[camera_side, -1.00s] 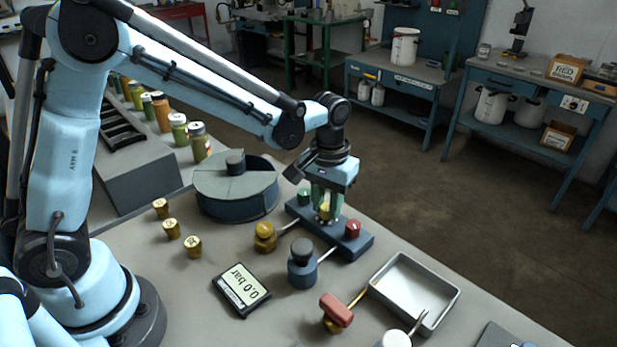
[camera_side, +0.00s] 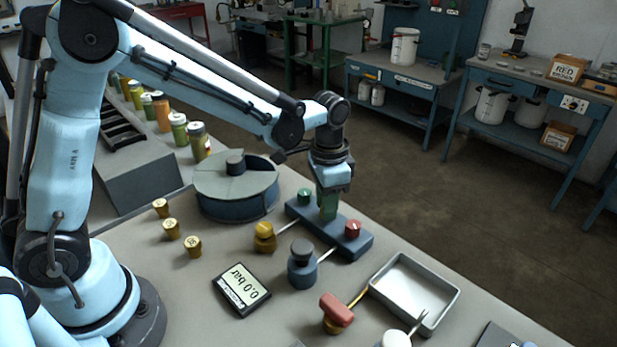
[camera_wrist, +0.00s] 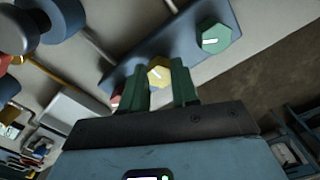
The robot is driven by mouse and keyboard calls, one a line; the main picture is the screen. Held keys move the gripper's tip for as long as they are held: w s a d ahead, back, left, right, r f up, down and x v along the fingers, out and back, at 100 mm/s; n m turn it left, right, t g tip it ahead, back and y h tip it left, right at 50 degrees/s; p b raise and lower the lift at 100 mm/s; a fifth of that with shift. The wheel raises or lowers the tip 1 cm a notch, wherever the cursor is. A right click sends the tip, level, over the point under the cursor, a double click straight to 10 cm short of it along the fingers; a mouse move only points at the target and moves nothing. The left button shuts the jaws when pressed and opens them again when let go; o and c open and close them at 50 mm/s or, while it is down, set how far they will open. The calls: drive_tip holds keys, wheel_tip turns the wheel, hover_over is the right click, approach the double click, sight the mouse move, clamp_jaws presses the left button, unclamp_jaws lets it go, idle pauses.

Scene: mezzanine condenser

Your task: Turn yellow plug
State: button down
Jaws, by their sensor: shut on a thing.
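The yellow plug (camera_wrist: 159,71) is a faceted knob with a white mark, on a blue block (camera_wrist: 185,40) between a green plug (camera_wrist: 215,38) and a red plug (camera_wrist: 116,97). My gripper (camera_wrist: 163,88) has its green fingers on either side of the yellow plug and is shut on it. In the side view my gripper (camera_side: 327,208) points straight down at the middle of the block (camera_side: 352,244), and its fingers hide the yellow plug. The green plug (camera_side: 305,196) and red plug (camera_side: 352,229) stand close on either side.
Pipes join the block to a yellow-topped valve (camera_side: 264,237) and a grey-topped blue valve (camera_side: 302,263). A metal tray (camera_side: 452,298), a red-handled valve (camera_side: 335,311) and a round drum (camera_side: 237,203) stand around.

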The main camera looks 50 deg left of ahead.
idle(0.3)
drive_tip(key=c, duration=0.8)
unclamp_jaws()
drive_tip(key=shift+c, duration=0.2)
wheel_tip(320, 180, up, 12)
drive_tip(key=shift+r, duration=0.1)
drive_tip(key=s+a+f+n+t, duration=0.2)
drive_tip(key=s+a+n+t, duration=0.3)
drive_tip(key=s, duration=0.7)
drive_tip(key=shift+a+f+n+t, duration=0.3)
drive_tip(key=shift+a+f+t, duration=0.05)
drive_tip(key=shift+a+t, duration=0.7)
